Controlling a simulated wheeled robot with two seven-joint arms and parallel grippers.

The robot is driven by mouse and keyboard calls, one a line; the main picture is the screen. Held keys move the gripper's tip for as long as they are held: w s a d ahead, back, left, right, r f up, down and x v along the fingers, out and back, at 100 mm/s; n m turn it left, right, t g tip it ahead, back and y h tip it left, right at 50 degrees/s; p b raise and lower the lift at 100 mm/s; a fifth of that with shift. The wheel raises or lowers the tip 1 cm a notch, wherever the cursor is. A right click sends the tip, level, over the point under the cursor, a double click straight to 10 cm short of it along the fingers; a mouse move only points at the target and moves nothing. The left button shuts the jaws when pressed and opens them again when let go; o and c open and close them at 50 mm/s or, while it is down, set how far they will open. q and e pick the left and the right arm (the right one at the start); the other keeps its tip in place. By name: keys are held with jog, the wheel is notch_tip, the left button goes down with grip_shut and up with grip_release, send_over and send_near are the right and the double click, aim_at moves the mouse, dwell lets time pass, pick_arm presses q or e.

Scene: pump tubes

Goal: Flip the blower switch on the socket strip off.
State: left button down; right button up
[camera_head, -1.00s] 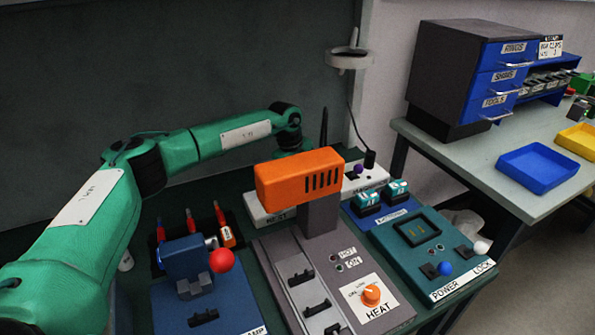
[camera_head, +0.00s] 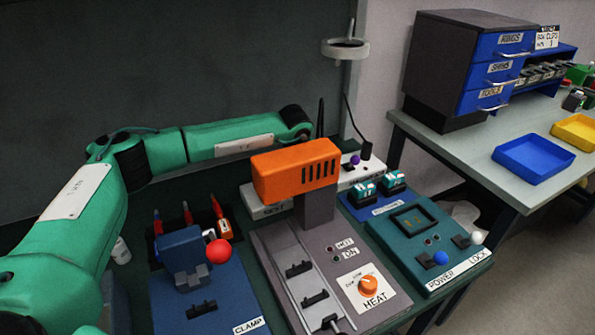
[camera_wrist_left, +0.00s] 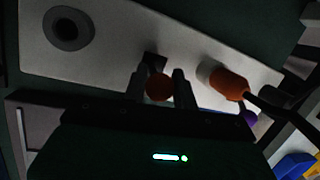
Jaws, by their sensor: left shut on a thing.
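The white socket strip (camera_head: 376,172) lies behind the orange blower head (camera_head: 295,172), which covers its middle. In the left wrist view the strip (camera_wrist_left: 120,45) crosses the top, with a round socket (camera_wrist_left: 68,29) at left and a dark switch base (camera_wrist_left: 153,59). An orange-brown ball knob (camera_wrist_left: 159,88) sits between the fingers of my left gripper (camera_wrist_left: 162,73), which is shut on it. A purple knob (camera_head: 355,159) shows farther right on the strip. My left gripper is hidden behind the blower in the head view. My right gripper is not in view.
An orange plug (camera_wrist_left: 230,84) with a dark cord stands close right of the left fingers. A blue clamp fixture with a red ball (camera_head: 219,251) is at front left. The teal power box (camera_head: 405,255) is at right. A side table (camera_head: 455,150) holds drawers and trays.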

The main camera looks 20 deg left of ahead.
pick_arm(q)
jog(key=c, duration=1.1)
grip_release()
jog(key=shift+c, duration=0.2)
jog(key=shift+o, duration=0.2)
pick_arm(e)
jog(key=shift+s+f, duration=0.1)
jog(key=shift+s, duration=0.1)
pick_arm(q)
jog(key=shift+s+r, duration=0.1)
jog(key=shift+r, duration=0.3)
jog(key=b+v, duration=0.1)
jog(key=v, duration=1.2)
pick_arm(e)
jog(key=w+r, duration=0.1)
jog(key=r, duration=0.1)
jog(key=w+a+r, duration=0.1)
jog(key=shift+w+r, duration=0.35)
pick_arm(q)
jog(key=shift+s+d, duration=0.1)
